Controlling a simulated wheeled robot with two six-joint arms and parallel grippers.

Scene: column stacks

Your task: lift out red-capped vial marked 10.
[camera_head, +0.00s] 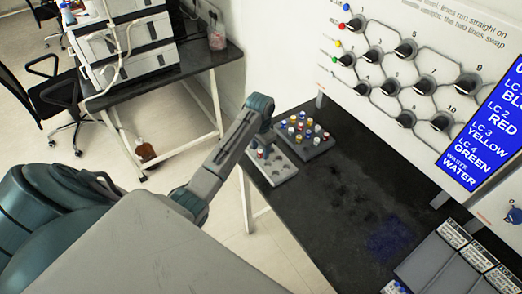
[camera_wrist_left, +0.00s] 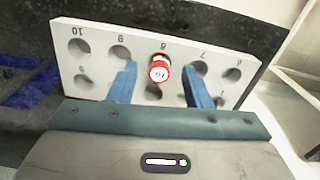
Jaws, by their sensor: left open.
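A vial with a red cap (camera_wrist_left: 159,72) and a white top that appears to read 10 stands in the white rack (camera_wrist_left: 95,88), at the hole labelled 8. My left gripper (camera_wrist_left: 161,80) is open, with its blue fingers on either side of the vial and gaps between them and the cap. I cannot tell how deep the fingers reach. In the head view, the white rack (camera_head: 284,177) is at the table's near left corner, and my left arm comes down over it, hiding part of it. My right gripper is not in view.
A grey rack (camera_head: 318,149) with several coloured-cap vials stands right behind the white rack. A wall panel (camera_head: 375,62) with black knobs rises behind the dark table (camera_head: 300,205). Grey labelled boxes (camera_head: 440,268) sit at lower right. The table's middle is clear.

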